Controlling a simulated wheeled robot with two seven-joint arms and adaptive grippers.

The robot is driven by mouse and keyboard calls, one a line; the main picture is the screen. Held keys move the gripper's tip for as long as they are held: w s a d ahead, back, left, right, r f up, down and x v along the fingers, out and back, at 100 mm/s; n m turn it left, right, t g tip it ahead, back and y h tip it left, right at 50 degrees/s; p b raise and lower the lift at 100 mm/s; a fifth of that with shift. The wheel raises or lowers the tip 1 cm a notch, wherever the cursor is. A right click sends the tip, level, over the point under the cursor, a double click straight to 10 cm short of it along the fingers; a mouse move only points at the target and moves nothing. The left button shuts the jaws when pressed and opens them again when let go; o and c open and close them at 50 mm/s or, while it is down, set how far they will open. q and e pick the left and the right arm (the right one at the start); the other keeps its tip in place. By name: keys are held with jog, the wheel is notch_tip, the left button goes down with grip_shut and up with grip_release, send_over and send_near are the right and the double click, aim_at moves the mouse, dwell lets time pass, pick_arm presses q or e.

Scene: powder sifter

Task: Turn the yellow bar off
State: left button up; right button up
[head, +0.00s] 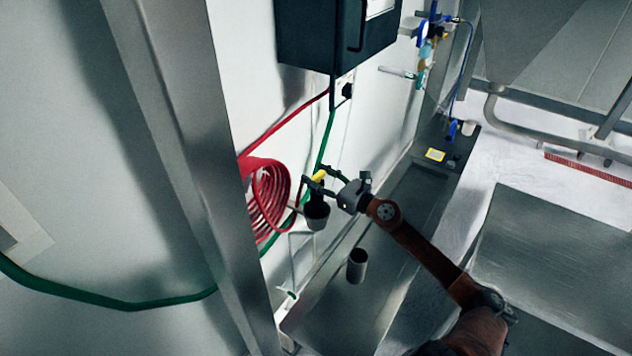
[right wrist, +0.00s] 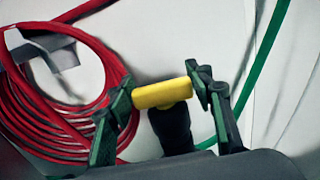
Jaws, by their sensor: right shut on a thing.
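The yellow bar (head: 319,175) sits on top of a dark fitting on the wall side, next to the coiled red hose. My right gripper (head: 322,181) reaches it from the right. In the right wrist view the yellow bar (right wrist: 162,94) lies crosswise between the two fingers of my right gripper (right wrist: 160,97), with a fingertip at each end, and the gripper is shut on it. The black stem (right wrist: 172,128) runs down below the bar. My left gripper is in neither view.
A coiled red hose (head: 262,200) hangs on the wall just left of the bar. A green hose (head: 324,140) runs down the wall. A steel post (head: 200,150) stands at left.

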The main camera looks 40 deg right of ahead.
jog(key=shift+a, duration=0.1)
jog(key=o, duration=1.2)
jog(key=s, duration=0.4)
jog(key=s+d, duration=0.1)
jog(key=s, duration=0.3)
jog(key=s+d, duration=0.1)
jog(key=s, duration=0.3)
jog(key=shift+f, duration=0.15)
